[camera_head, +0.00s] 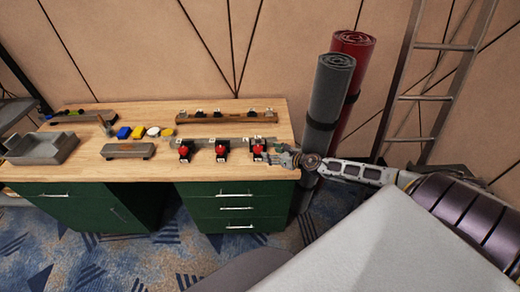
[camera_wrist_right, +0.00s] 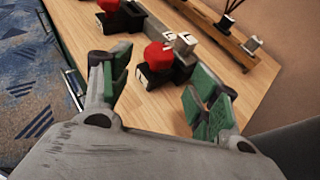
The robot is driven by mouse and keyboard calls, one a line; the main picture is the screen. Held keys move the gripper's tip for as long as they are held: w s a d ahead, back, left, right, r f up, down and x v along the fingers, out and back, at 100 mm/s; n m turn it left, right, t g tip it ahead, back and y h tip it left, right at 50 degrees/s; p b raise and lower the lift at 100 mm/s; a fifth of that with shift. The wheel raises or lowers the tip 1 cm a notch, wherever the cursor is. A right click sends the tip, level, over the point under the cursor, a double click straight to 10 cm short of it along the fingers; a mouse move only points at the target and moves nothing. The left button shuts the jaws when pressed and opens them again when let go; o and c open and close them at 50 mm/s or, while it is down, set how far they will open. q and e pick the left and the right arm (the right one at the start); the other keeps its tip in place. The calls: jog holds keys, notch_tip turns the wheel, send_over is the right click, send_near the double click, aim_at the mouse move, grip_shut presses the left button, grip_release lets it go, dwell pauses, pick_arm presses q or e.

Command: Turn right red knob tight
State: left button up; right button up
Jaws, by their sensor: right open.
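Three red knobs on black mounts stand in a row on the wooden desk: the left one (camera_head: 184,150), the middle one (camera_head: 221,150) and the right one (camera_head: 258,149). My right gripper (camera_head: 279,155) is just to the right of the right knob, low over the desk's right end. In the right wrist view the right red knob (camera_wrist_right: 157,56) lies ahead of the open right gripper (camera_wrist_right: 160,82), between the lines of its green-padded fingers, with clear desk between them. The fingers do not appear to touch it. My left gripper is out of view.
White blocks (camera_wrist_right: 185,41) sit beside the knob mounts. A wooden rail (camera_head: 226,117) with small parts lies at the back of the desk (camera_head: 80,172). A grey tray (camera_head: 43,148) is at left. Grey (camera_head: 330,90) and red rolls and a ladder (camera_head: 418,97) stand right of the desk.

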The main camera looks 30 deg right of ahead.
aim_at(260, 149)
jog(key=shift+p+x, duration=0.4)
jog(key=shift+x, duration=3.8)
jog(key=c, duration=1)
